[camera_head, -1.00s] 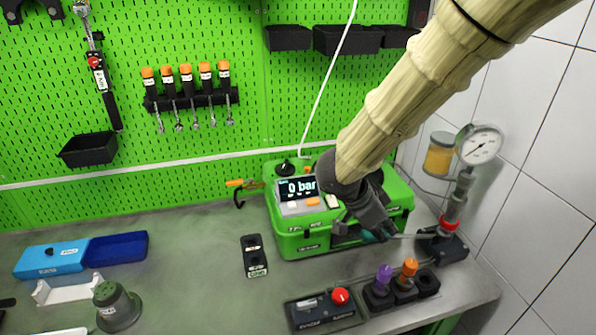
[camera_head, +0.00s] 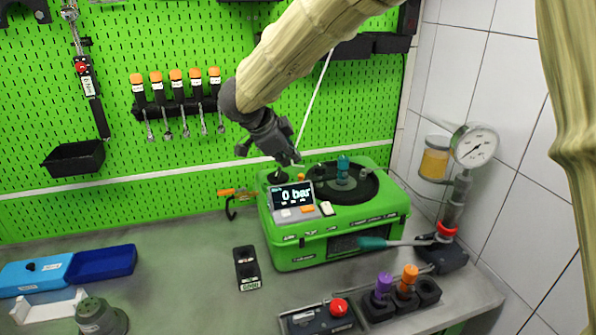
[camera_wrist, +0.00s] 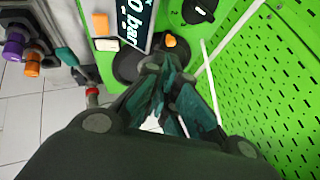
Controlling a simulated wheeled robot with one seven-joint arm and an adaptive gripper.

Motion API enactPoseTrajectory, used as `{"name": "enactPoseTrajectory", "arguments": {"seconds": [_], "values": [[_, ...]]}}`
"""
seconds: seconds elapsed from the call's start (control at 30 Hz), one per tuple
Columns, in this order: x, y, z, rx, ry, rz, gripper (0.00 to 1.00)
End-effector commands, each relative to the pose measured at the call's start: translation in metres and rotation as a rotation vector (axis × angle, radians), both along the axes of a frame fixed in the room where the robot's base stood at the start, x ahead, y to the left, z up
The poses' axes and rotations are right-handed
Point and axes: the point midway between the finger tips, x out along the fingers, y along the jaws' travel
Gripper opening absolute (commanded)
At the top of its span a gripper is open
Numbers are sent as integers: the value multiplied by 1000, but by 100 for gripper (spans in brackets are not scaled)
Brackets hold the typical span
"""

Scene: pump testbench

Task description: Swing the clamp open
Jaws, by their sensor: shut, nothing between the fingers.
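The green pump tester (camera_head: 290,258) stands at the back of the bench, with a "0 bar" display (camera_head: 292,194). On its top is a black round plate (camera_head: 362,190) with a teal knob (camera_head: 343,167). An orange-handled part with a black hook (camera_head: 228,192), possibly the clamp, sits at its left side; I cannot tell for certain. My gripper (camera_head: 292,158) is shut and empty, pointing down above the display's back edge. In the wrist view its teal-padded fingers (camera_wrist: 165,95) are together, near an orange knob (camera_wrist: 170,41) and a black knob (camera_wrist: 198,10).
A teal-gripped lever (camera_head: 375,243) runs along the tester's front toward the pressure gauge (camera_head: 474,146) stand. A white hose (camera_head: 315,100) hangs behind my gripper. Purple (camera_head: 384,283) and orange (camera_head: 409,274) knobs stand in front.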

Motion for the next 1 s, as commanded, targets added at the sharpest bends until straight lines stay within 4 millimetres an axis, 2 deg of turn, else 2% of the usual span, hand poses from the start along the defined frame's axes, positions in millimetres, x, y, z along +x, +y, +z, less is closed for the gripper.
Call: {"name": "enactPoseTrajectory", "arguments": {"seconds": [0.17, 0.63, 1.0], "values": [[7, -6, -11, -2, 1, 0, 0], [41, -30, -67, -2, 1, 1, 0], [48, -35, -79, 0, -1, 0, 0]]}}
